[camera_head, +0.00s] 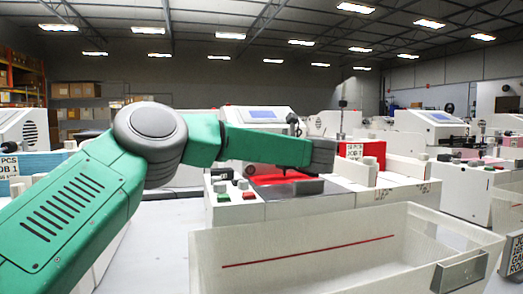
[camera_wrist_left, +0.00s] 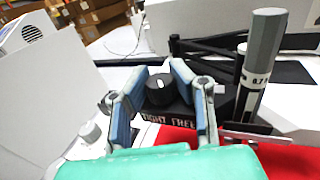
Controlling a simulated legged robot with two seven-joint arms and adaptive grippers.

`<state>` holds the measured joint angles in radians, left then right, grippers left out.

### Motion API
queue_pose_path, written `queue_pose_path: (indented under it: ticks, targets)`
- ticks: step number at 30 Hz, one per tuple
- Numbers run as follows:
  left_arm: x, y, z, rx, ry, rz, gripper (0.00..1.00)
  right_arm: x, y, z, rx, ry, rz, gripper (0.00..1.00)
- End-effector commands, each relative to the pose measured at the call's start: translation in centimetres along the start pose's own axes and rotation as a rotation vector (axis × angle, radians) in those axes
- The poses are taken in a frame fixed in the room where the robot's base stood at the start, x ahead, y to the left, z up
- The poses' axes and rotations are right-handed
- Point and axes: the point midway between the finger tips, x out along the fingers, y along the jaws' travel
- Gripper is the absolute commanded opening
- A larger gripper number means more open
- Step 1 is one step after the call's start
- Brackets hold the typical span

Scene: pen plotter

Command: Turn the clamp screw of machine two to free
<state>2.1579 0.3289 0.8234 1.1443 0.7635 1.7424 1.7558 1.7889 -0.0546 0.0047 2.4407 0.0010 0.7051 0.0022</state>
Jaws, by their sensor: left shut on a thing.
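The clamp screw (camera_wrist_left: 160,90) is a black knob with a white mark on top, seen in the left wrist view. A black block below it carries the words TIGHT and FREE. My left gripper (camera_wrist_left: 158,86) is shut on the knob, one finger on each side. I cannot tell which word the mark points to. A grey pen-like cylinder (camera_wrist_left: 262,65) stands upright to the right. In the head view my left arm reaches over a white machine (camera_head: 300,207) with a red bed (camera_head: 272,180); the knob and fingertips cannot be made out there. My right gripper is not in view.
An open white bin (camera_head: 300,252) with a red line inside stands in front of the machine. Other white machines stand either side.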

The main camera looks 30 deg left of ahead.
Motion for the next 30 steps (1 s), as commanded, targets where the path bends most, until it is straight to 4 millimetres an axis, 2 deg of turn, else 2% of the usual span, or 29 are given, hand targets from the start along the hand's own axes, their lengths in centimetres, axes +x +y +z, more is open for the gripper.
queue_pose_path:
  ticks: [6,15,30]
  targets:
    - [-0.1,-0.2,0.6,-0.003,-0.005,0.153,0.0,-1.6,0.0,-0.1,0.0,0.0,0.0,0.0]
    - [0.0,-0.2,0.6,-0.005,-0.006,0.276,0.0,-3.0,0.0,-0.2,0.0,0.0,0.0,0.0]
    - [-0.1,-0.3,0.6,-0.005,-0.009,0.319,0.0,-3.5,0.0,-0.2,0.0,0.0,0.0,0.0]
